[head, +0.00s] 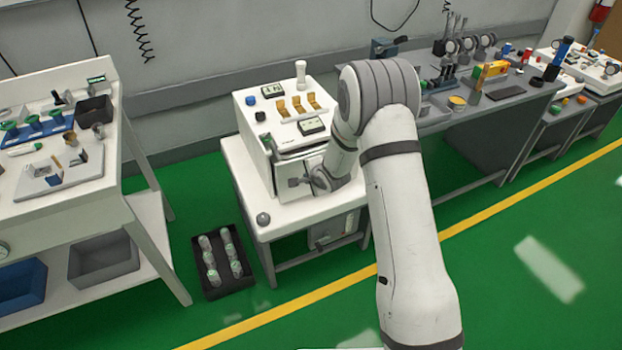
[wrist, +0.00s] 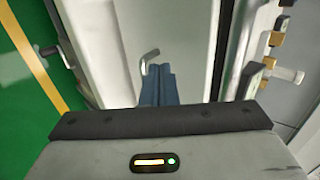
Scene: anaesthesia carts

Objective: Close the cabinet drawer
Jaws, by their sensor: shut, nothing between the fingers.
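The white cabinet unit (head: 285,130) stands on a white bench in the middle of the head view. My gripper (head: 298,182) is in front of its lower front face, fingers pointing left. In the wrist view my gripper's dark blue fingers (wrist: 157,88) are together and empty. They are close to a pale front panel (wrist: 185,40) with a small grey hooked handle (wrist: 150,58) just beyond the tips. I cannot tell whether the fingers touch it. My forearm and wrist hide part of the unit's right side, and how far any drawer stands out cannot be told.
Below the bench top is a grey compartment with a handle (head: 322,244). A black crate of bottles (head: 208,291) lies on the floor to the left. A white workbench (head: 60,195) stands at far left, a grey bench (head: 470,115) at right. Green floor in front is clear.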

